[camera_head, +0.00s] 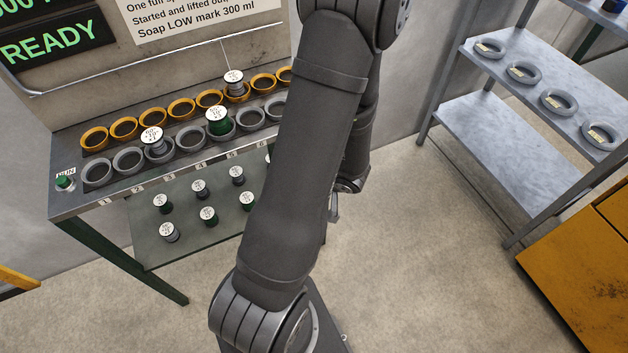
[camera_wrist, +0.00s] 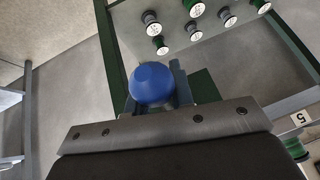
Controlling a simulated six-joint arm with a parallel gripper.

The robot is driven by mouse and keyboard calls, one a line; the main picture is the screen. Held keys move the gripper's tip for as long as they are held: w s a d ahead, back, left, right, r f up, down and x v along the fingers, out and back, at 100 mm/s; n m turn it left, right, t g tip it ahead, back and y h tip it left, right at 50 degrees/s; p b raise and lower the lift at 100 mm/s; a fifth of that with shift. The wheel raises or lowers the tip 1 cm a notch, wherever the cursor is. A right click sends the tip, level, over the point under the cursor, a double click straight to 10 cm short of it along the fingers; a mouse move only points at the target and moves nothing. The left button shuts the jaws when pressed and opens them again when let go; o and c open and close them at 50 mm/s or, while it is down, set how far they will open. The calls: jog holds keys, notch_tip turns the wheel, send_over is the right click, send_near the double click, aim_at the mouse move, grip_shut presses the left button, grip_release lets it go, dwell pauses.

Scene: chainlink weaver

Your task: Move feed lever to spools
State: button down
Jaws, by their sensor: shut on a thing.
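In the wrist view a round blue knob (camera_wrist: 152,82) sits between the two fingers of my gripper (camera_wrist: 155,88). My gripper is shut on this knob, which looks like the handle of the feed lever. The lever's shaft, its base and any position marks are hidden.
The machine's shelf (camera_head: 100,203) holds rows of orange and grey rings, a few with spools. A green button (camera_head: 64,182) is at its left end. A screen (camera_head: 58,42) reads READY. A grey rack (camera_head: 535,100) with several rings stands right, near a yellow cabinet (camera_head: 580,265). Bare floor lies between.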

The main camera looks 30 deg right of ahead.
jog(key=shift+s+x, duration=0.2)
jog(key=shift+x, duration=1.95)
jog(key=shift+w+d+f, duration=0.15)
jog(key=shift+d+f, duration=0.05)
jog(key=c, duration=1.2)
grip_release()
jog(key=shift+r, duration=0.15)
jog(key=v, duration=1.7)
jog(key=shift+d+r, duration=0.1)
jog(key=shift+d, duration=0.05)
